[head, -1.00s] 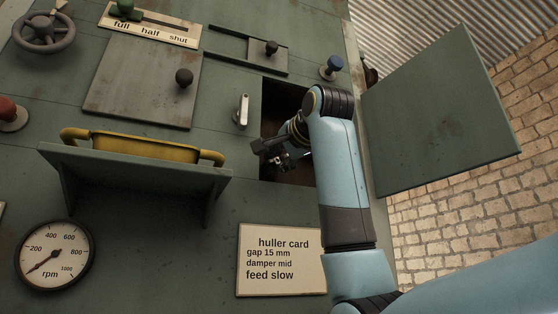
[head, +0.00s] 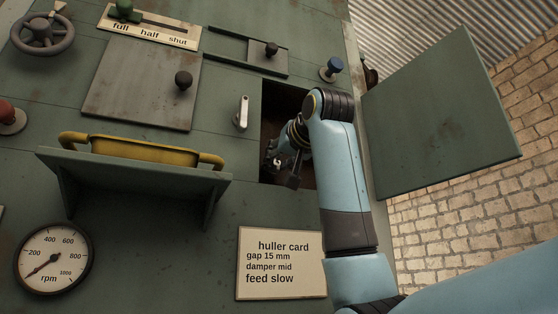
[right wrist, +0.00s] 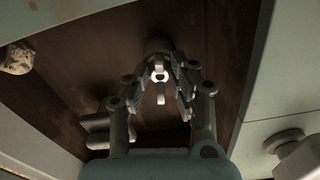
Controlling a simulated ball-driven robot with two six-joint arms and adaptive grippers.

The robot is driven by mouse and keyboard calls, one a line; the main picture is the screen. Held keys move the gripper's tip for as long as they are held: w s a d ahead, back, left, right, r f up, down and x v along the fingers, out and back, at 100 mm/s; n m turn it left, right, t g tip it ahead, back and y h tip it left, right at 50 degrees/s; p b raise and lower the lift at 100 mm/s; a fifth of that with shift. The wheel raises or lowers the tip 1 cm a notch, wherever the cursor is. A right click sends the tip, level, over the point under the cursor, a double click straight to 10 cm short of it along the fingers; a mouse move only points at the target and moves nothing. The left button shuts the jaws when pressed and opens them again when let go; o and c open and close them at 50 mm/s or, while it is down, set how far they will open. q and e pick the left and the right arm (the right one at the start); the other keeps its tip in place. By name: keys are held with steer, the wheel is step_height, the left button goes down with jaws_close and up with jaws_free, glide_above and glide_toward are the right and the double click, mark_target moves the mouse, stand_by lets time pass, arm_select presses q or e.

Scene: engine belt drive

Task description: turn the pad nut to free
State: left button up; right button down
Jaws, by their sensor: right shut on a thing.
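My right gripper (right wrist: 160,88) reaches into the dark open compartment in the machine front, and its arm covers part of the opening. In the right wrist view its fingers are closed around a small grey nut-like piece (right wrist: 160,75) with a bright round end, which I take as the pad nut. A short pale stub shows just below it between the fingers. In the head view the right gripper (head: 284,166) is small and dark, and the nut cannot be made out there. My left gripper is not in view.
The compartment's green door (head: 440,115) stands open at the right. A silver handle (head: 242,112) sits left of the opening.

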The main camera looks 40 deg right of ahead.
steer(key=shift+f+n, duration=0.1)
steer(key=shift+n, duration=0.9)
steer(key=c, duration=1.1)
jaws_free()
steer(key=shift+s, duration=0.1)
steer(key=v, duration=1.2)
steer(key=shift+a, duration=0.1)
